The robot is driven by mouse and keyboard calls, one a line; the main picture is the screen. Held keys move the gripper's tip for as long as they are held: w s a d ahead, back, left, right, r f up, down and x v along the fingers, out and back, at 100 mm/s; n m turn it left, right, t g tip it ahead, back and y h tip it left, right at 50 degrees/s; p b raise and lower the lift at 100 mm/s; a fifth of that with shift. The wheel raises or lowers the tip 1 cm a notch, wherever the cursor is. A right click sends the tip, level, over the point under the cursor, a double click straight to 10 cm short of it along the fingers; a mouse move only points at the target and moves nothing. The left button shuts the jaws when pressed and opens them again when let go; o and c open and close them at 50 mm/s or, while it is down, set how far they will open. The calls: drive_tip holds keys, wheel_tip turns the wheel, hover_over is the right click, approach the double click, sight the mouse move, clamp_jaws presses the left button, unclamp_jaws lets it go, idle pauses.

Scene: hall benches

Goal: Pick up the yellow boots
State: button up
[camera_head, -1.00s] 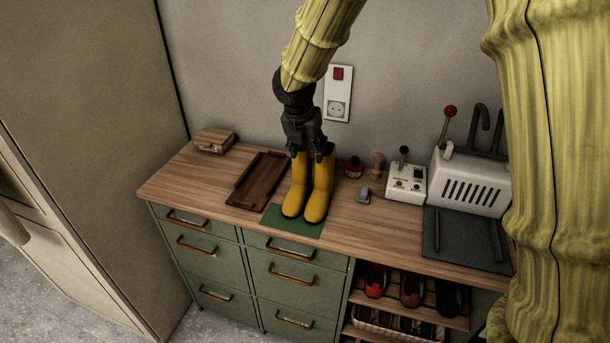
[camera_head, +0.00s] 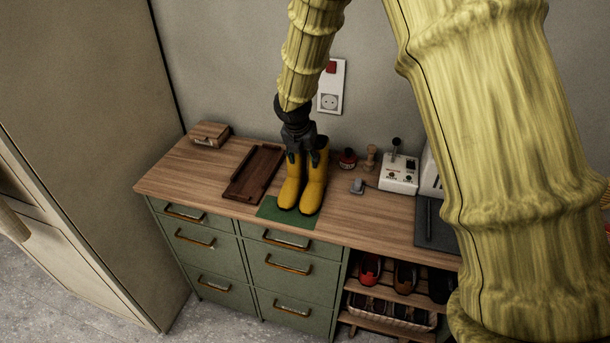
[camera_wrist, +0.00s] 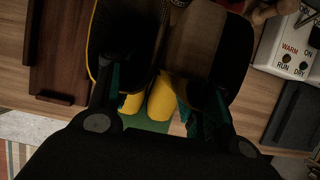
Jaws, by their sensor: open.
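The yellow boots (camera_head: 302,185) stand upright side by side on a green mat (camera_head: 272,211) on the wooden bench top. My gripper (camera_head: 307,158) points down at the boot tops, with its fingers spread at the upper shafts. In the wrist view, the boots' yellow toes (camera_wrist: 150,100) and dark shaft openings show, and the gripper fingers (camera_wrist: 158,100) stand open, low on either side of the toes. Whether the fingers touch the boots I cannot tell. The boots appear to be still resting on the mat.
A dark wooden tray (camera_head: 254,173) lies left of the boots, and a small wooden box (camera_head: 210,134) is further left. A white control box (camera_head: 398,174), a grey clip-like object (camera_head: 358,186) and a wooden stamp (camera_head: 371,158) stand to the right. Shoes fill shelves below.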

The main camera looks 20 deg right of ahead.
drive_tip(key=shift+x, duration=0.95)
drive_tip(key=shift+s, duration=0.1)
clamp_jaws()
